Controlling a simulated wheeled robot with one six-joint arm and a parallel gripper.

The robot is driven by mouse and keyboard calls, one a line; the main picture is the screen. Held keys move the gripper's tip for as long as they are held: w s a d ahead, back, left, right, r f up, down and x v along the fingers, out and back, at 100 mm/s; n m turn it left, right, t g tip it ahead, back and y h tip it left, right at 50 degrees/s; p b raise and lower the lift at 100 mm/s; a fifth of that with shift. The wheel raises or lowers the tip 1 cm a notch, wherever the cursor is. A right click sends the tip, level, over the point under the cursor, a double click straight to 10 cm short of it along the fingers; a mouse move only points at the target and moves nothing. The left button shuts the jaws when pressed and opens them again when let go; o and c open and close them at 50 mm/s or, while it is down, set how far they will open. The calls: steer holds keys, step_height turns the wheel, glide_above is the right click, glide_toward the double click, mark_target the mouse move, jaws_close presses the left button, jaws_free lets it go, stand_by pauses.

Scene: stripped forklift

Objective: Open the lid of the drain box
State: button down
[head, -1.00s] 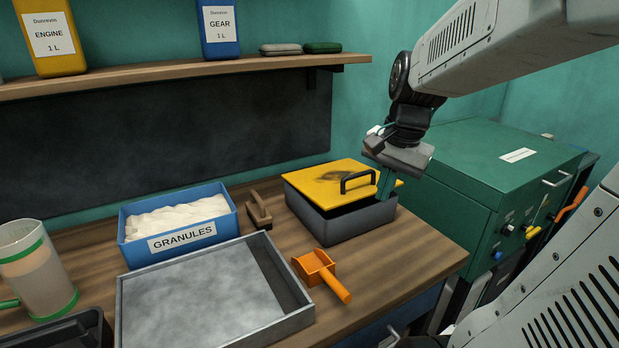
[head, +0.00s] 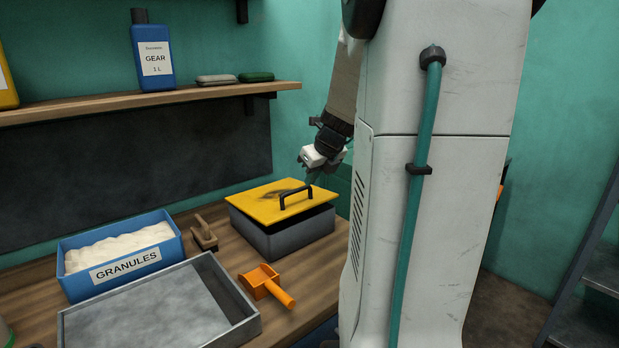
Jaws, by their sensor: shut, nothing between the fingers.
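The drain box is a dark grey box (head: 290,240) on the wooden bench in the head view. Its yellow lid (head: 262,202) has a black bar handle (head: 296,196) and a dark smudge. The lid lies over the box but not flush: a dark gap shows between its front right edge and the box rim. My gripper (head: 315,176) is small in the view, above and behind the handle at the lid's far right side. It is shut and empty, and looks apart from the handle. My own large white arm or body part covers the area right of the box.
A blue granules bin (head: 122,258), a brown brush-like block (head: 204,234), an orange scoop (head: 265,284) and a grey metal tray (head: 160,310) stand left and in front of the box. A shelf (head: 150,102) with bottles is on the wall. Grey steps (head: 590,290) are at far right.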

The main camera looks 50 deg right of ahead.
mark_target(298, 203)
steer(key=x, duration=0.7)
